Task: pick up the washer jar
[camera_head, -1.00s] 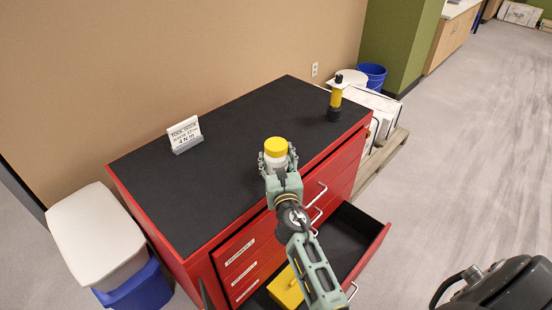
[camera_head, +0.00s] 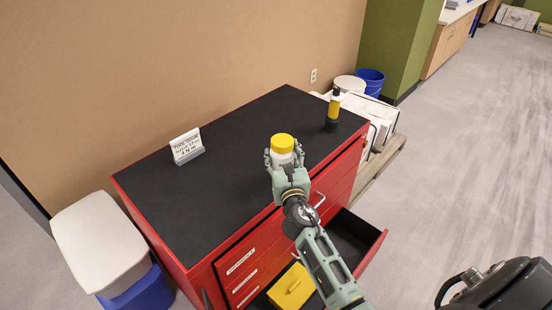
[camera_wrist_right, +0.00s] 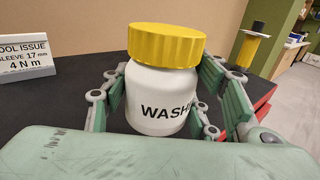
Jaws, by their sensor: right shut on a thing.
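The washer jar (camera_head: 283,149) is a white jar with a yellow ribbed lid, above the front part of the black cabinet top. In the right wrist view the jar (camera_wrist_right: 158,98) is upright, with "WASH" readable on its side. My right gripper (camera_head: 284,161) is shut on the jar, with green fingers on both sides of its body. The jar seems raised off the top, but its base is hard to see. My left gripper is not in view.
A tool-issue sign (camera_head: 187,147) and a yellow-and-black tool (camera_head: 333,110) stand on the red cabinet (camera_head: 150,213). A lower drawer (camera_head: 352,240) is open, with a yellow box (camera_head: 292,288) inside. A white-lidded blue bin (camera_head: 98,240) stands at left.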

